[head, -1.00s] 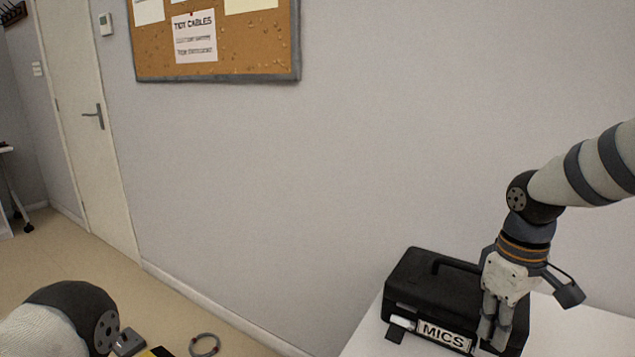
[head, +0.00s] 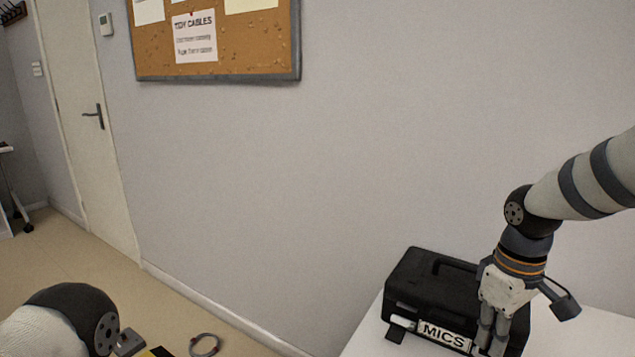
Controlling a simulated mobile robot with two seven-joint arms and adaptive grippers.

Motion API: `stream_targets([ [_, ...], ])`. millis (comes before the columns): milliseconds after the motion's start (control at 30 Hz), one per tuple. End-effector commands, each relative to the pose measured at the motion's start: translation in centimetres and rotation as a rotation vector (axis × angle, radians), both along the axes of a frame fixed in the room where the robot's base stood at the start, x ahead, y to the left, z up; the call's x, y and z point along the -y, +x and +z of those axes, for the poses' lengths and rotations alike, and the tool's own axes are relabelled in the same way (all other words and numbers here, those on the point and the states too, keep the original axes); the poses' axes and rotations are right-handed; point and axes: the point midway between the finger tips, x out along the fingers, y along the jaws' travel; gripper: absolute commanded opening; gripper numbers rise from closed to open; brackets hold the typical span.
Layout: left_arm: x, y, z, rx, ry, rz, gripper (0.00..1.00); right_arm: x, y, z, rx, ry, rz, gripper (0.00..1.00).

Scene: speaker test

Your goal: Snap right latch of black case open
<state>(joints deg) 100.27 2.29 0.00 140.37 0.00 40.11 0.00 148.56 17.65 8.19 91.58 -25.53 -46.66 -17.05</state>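The black case (head: 420,283) sits closed on a white table at the lower right, with a handle on its lid and a MICS label (head: 444,335) on its front. Left of the label, the left latch (head: 397,332) sticks outward from the front, a pale patch above it. My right gripper (head: 491,342) points down at the front right of the case, its fingers close together. They cover the area right of the label, so the right latch is hidden. I cannot tell whether the fingers touch it. My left arm shows at the lower left, its gripper out of view.
The white table (head: 366,340) has bare surface left of the case. A wall stands close behind. A coiled cable (head: 205,345) lies on the floor, lower left. A door (head: 88,120) and a cork board (head: 245,50) are further back.

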Motion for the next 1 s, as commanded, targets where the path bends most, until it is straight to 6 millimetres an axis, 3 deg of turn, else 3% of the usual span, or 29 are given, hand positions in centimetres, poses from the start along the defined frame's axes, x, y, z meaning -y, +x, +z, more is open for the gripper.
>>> stream_targets([
  [600,0.0,-0.2,-0.2,-0.006,0.000,0.000,0.00,0.0,0.0,-1.3,-0.001,0.000,0.000,0.00],
  [1000,0.0,0.1,0.1,0.004,0.000,0.000,0.00,0.0,-0.1,-0.8,0.001,0.000,0.000,0.00],
])
